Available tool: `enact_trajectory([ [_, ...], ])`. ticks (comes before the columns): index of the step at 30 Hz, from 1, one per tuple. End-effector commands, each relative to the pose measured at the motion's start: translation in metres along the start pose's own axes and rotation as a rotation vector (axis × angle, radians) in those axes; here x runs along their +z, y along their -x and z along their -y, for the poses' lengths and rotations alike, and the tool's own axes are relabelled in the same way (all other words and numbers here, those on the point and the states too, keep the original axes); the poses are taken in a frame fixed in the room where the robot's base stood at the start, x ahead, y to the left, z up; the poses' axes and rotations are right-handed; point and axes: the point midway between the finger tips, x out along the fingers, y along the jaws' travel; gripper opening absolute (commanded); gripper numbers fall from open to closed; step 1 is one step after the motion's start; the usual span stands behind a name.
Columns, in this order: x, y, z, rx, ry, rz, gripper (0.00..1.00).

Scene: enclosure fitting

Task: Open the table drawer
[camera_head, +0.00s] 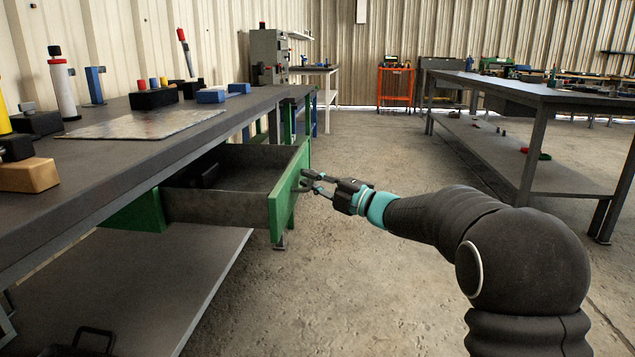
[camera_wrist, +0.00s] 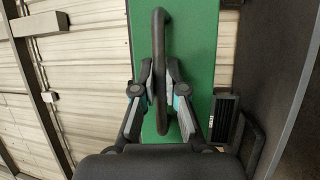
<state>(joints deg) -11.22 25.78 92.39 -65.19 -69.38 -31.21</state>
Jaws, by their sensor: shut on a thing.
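The table drawer (camera_head: 230,181) is pulled well out from under the table top (camera_head: 75,165) on the left in the head view. Its green front faces my arm and also shows in the wrist view (camera_wrist: 206,40). A dark object (camera_head: 206,176) lies inside the drawer. My gripper (camera_head: 306,181) is at the drawer front. In the wrist view my gripper (camera_wrist: 159,88) has its fingers on both sides of the dark bar handle (camera_wrist: 161,30) and is shut on it.
Blocks, a metal sheet (camera_head: 140,124) and small parts stand on the table. A lower shelf (camera_head: 165,275) runs under the drawer. Another workbench (camera_head: 560,98) stands at the right. The concrete floor (camera_head: 355,275) between them is clear. An orange cart (camera_head: 395,86) stands at the back.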

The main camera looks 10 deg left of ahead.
Motion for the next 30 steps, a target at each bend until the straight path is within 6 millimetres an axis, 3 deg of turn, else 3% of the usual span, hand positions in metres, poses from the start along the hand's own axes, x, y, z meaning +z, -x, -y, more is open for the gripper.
enact_trajectory([
  [13,-0.001,0.001,0.000,0.000,-0.001,-0.004,0.00],
  [15,-0.001,0.001,0.000,0.000,-0.001,-0.004,0.26],
  [17,-0.001,0.002,0.000,0.000,-0.001,-0.004,0.37],
  [26,-0.001,0.003,0.000,0.000,-0.001,-0.004,0.37],
  [30,0.000,0.013,-0.001,0.000,-0.001,-0.003,0.37],
])
